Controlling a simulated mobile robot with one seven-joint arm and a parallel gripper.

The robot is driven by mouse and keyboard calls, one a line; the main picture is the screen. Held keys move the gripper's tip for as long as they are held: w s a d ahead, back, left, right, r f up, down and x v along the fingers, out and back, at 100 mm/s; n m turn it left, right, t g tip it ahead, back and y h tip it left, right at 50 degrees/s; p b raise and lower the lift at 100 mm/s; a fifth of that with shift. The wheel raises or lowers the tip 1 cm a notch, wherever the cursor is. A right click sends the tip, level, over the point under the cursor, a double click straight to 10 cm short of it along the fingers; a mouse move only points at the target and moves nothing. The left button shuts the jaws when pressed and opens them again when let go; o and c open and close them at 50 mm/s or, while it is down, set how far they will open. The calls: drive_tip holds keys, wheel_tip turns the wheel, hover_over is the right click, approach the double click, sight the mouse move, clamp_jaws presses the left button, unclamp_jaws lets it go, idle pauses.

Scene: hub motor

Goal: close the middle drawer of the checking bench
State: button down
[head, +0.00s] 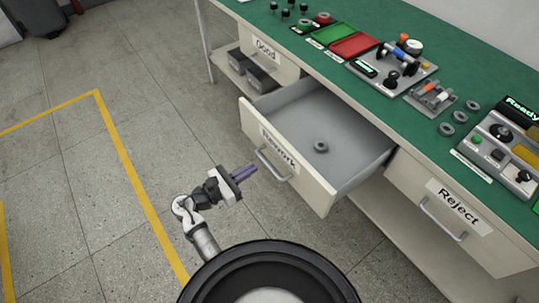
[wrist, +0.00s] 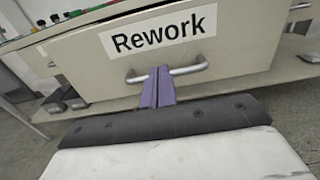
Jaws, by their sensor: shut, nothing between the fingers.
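The middle drawer (head: 292,170), labelled "Rework", stands pulled out from the checking bench (head: 456,97). A grey ring (head: 321,147) lies inside it. Its front has a metal bar handle (head: 273,166). My gripper (head: 252,169) is shut and empty, its purple fingers pointing at the drawer front beside the handle. In the wrist view the shut fingers (wrist: 159,71) overlap the handle (wrist: 187,70) below the "Rework" label (wrist: 159,36). I cannot tell whether they touch it.
The "Good" drawer (head: 265,60) at left and the "Reject" drawer (head: 446,215) at right look shut. Grey bins (head: 252,69) sit at the bench's left end. Devices and rings stand on the green top. The tiled floor (head: 95,190) at left is clear.

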sight(278, 153)
drive_tip(key=p+x, duration=0.1)
drive_tip(key=x, duration=0.7)
drive_tip(key=shift+p, duration=0.3)
drive_tip(key=shift+w+d, duration=0.1)
drive_tip(key=shift+w+d, duration=0.15)
drive_tip(key=shift+d, duration=0.05)
drive_tip(key=b+x, duration=0.3)
drive_tip(key=x, duration=2.3)
drive_tip(key=shift+f, duration=0.15)
drive_tip(key=shift+w+d, duration=0.3)
drive_tip(key=shift+d, duration=0.25)
drive_tip(key=shift+w+d+r+b, duration=0.1)
drive_tip(key=shift+w+r+b, duration=0.1)
drive_tip(key=shift+r+b, duration=0.15)
